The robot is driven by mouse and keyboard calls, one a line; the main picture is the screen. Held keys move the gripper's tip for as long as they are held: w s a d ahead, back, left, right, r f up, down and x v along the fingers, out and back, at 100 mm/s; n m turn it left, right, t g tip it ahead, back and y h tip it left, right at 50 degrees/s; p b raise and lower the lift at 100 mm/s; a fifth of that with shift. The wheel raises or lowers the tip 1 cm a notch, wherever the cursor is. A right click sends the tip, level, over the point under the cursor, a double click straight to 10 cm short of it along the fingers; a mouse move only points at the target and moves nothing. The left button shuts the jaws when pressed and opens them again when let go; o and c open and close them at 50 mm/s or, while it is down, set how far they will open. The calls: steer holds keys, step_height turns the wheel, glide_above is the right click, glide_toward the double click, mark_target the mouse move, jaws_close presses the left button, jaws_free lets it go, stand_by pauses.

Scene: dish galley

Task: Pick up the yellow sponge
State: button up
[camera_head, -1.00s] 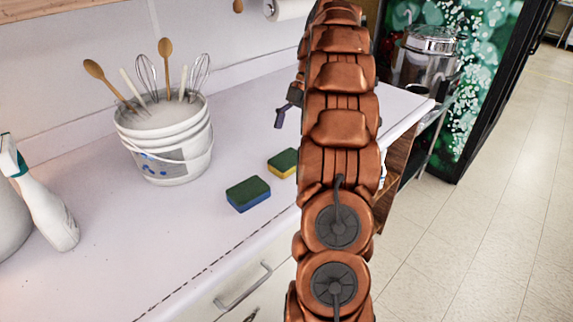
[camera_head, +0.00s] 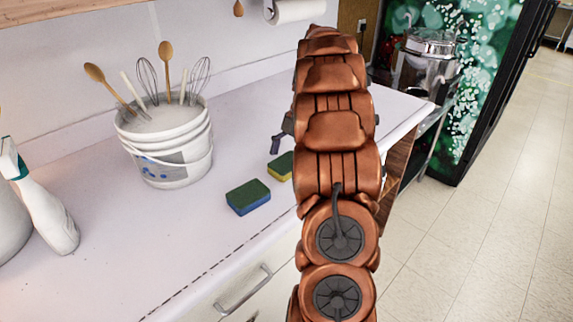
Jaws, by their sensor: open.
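The yellow sponge (camera_head: 283,171) has a dark green top and lies on the white counter, just left of my copper-coloured arm. Its right end is hidden behind the arm. My gripper (camera_head: 277,145) is mostly hidden behind the arm. One dark finger shows just above and behind the yellow sponge in the picture. The jaws are open and no object shows in them. I cannot tell the exact gap between finger and sponge.
A blue sponge (camera_head: 248,197) with a green top lies close by, nearer the counter's front edge. A white bucket (camera_head: 172,150) of whisks and wooden spoons stands behind left. A spray bottle (camera_head: 48,208) is at far left. The counter (camera_head: 120,240) is clear in front.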

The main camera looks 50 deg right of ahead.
steer(key=shift+a+f, duration=0.2)
steer(key=shift+f, duration=0.2)
steer(key=shift+f+b, duration=0.25)
steer(key=shift+b, duration=0.45)
stand_by(0.6)
steer(key=c, duration=0.9)
steer(key=shift+o, duration=0.2)
steer(key=shift+r+p, duration=0.2)
steer(key=shift+p, duration=0.2)
